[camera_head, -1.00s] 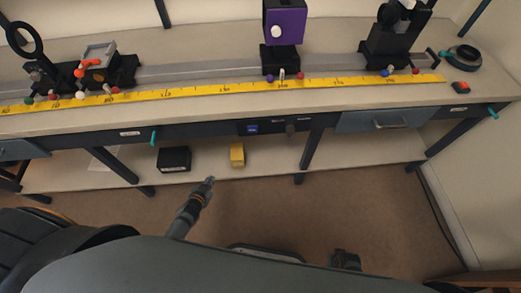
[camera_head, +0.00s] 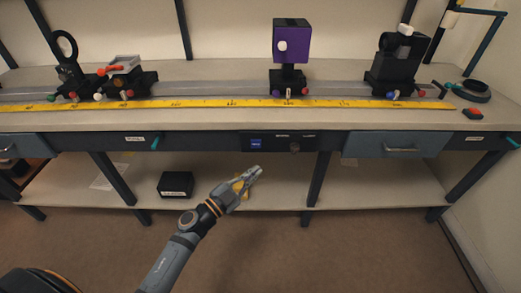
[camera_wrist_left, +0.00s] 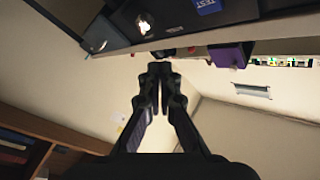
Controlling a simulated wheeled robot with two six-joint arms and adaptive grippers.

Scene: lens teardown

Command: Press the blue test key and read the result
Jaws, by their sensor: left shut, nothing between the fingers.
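The blue test key (camera_head: 255,143) sits on a dark panel (camera_head: 272,150) on the front of the bench. In the left wrist view the blue key (camera_wrist_left: 207,6), lettered TEST, is cut by the top edge. My left gripper (camera_head: 257,171) is shut and empty, in front of the bench. In the head view it appears just below the key, apart from it. Its closed fingertips show in the left wrist view (camera_wrist_left: 160,68). My right gripper is not in view. I cannot read any result on the panel.
A round knob (camera_head: 294,147) is right of the key. A drawer (camera_head: 388,144) is further right. A black box (camera_head: 176,184) and a partly hidden yellow block (camera_head: 239,186) are on the lower shelf. A purple-faced unit (camera_head: 291,42) stands on the rail above.

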